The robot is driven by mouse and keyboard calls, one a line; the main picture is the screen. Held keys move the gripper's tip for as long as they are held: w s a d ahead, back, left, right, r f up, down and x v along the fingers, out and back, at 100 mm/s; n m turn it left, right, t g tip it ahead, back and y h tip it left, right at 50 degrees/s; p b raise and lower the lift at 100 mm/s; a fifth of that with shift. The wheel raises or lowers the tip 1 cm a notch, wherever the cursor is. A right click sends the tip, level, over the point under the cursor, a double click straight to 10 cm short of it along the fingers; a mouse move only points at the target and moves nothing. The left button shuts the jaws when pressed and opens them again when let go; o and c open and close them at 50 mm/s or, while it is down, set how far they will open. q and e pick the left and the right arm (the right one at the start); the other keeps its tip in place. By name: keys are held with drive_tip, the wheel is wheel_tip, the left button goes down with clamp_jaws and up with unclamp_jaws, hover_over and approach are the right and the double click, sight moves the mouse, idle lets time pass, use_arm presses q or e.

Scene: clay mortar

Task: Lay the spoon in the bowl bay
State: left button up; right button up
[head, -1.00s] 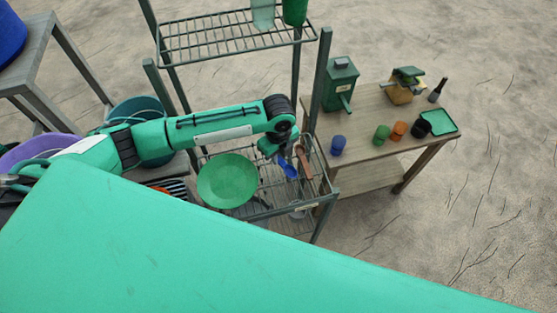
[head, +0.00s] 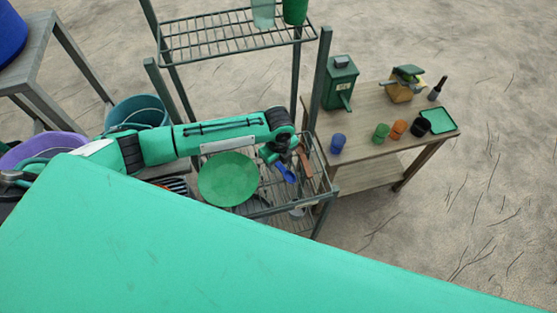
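A blue spoon (head: 285,173) shows just below my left gripper (head: 277,160), at the right half of the rack's lower level. The gripper appears shut on the spoon's upper end, though my wrist hides most of the fingers. A large green dish (head: 228,180) is to the left of the gripper on the rack (head: 268,207). A brown utensil or divider (head: 305,160) stands just right of the spoon. Small labels show on the rack's front rail, too small to read, so I cannot tell which bay is the bowl bay. My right gripper is not in view.
The rack's upper wire shelf (head: 215,42) holds green cups (head: 295,10). A wooden table (head: 365,138) at the right holds a green dispenser (head: 340,82), several coloured cups and a green tray (head: 440,121). Buckets (head: 137,112) stand at the left. The floor at right is clear.

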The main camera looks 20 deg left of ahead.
sight(279, 164)
use_arm(q)
drive_tip(key=shift+r, duration=0.1)
wheel_tip(279, 164, up, 12)
drive_tip(key=b, duration=0.2)
idle(0.3)
idle(0.5)
